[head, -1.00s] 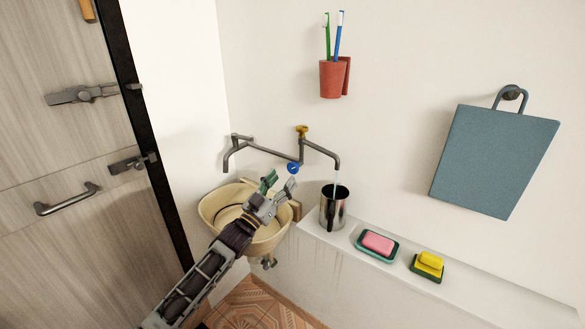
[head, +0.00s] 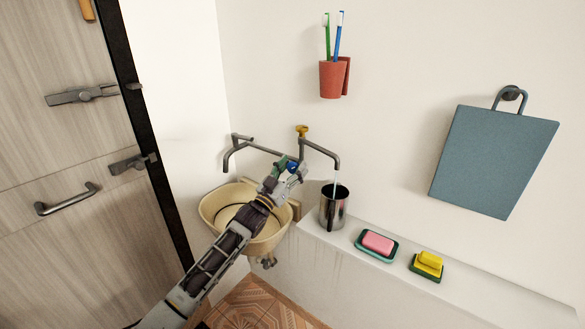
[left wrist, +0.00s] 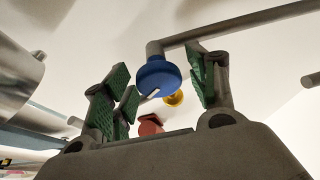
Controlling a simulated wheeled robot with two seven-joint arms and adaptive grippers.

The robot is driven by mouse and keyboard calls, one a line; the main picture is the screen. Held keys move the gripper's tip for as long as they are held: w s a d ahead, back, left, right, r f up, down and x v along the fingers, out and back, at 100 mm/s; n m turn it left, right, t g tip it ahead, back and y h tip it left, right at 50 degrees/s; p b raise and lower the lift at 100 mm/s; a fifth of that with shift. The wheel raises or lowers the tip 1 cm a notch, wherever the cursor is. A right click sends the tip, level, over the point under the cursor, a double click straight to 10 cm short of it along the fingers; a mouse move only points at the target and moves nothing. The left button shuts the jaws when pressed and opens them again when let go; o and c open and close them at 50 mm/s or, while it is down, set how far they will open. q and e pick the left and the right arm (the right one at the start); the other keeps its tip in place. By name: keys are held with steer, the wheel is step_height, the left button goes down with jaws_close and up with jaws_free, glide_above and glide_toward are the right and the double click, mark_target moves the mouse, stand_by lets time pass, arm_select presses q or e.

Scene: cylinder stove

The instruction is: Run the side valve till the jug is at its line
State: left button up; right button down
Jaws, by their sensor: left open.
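The steel jug (head: 333,210) stands upright on the ledge under the right spout (head: 324,152), and a thin pale stream runs from the spout into it. Its fill level and line cannot be made out. The blue valve knob (head: 292,165) sits low on the pipe, partly covered by my left gripper (head: 284,170). In the left wrist view the blue knob (left wrist: 157,77) lies between the open green-padded fingers, with gaps on both sides. A yellow knob (head: 302,130) tops the pipe. The jug's side shows at the left wrist view's edge (left wrist: 18,75). My right gripper is out of view.
A cream basin (head: 215,208) is under my left arm, with a second spout (head: 228,158) above it. Pink soap (head: 378,242) and a yellow sponge (head: 430,260) lie right of the jug. A red toothbrush cup (head: 332,80) and blue board (head: 495,160) hang on the wall.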

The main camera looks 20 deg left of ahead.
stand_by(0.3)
arm_select(q)
steer(key=c, duration=1)
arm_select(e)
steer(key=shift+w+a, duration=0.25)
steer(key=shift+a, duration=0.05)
